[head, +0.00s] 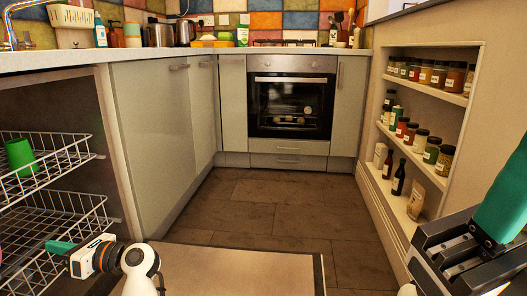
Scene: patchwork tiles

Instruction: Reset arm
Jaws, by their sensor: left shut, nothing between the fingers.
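My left gripper (60,246) is at the lower left of the head view, in front of the wire dishwasher racks. Its green fingers are together and hold nothing. The white and orange wrist of my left arm is just right of it. My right gripper (480,235) is large and close at the lower right, in front of the spice shelves. Its black body and a green finger show, and the picture's edge cuts it off, so its opening cannot be judged.
Two wire racks (65,208) stick out at the left, with a green cup (20,157) in the upper one. An oven (291,105) stands at the back. Shelves of jars and bottles (434,75) line the right wall.

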